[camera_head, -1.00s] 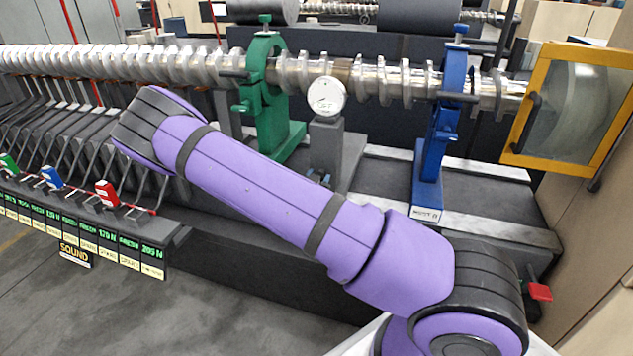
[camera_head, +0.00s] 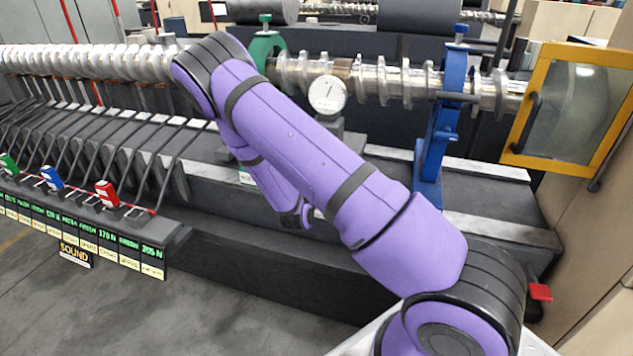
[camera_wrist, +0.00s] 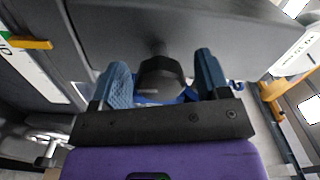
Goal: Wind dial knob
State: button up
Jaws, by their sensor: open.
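A round white dial (camera_head: 327,95) with a thin dark needle stands in front of the shiny crankshaft-like shaft (camera_head: 395,82). No knob can be made out on it in the head view. In the wrist view my gripper (camera_wrist: 160,66) is open, with its two blue-grey fingers apart. A dark angular piece (camera_wrist: 160,76) on a short stem shows between the fingers; I cannot tell whether it is the dial knob, or whether the fingers touch it. In the head view my bent purple arm hides the gripper.
A green stand (camera_head: 264,45) and a blue stand (camera_head: 438,125) hold the shaft. A yellow-framed window panel (camera_head: 545,75) is at the right. Rows of levers and a red block (camera_head: 107,194) are at the left. Open floor lies in front.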

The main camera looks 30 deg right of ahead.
jog(key=v, duration=0.7)
dwell(0.5)
dwell(0.4)
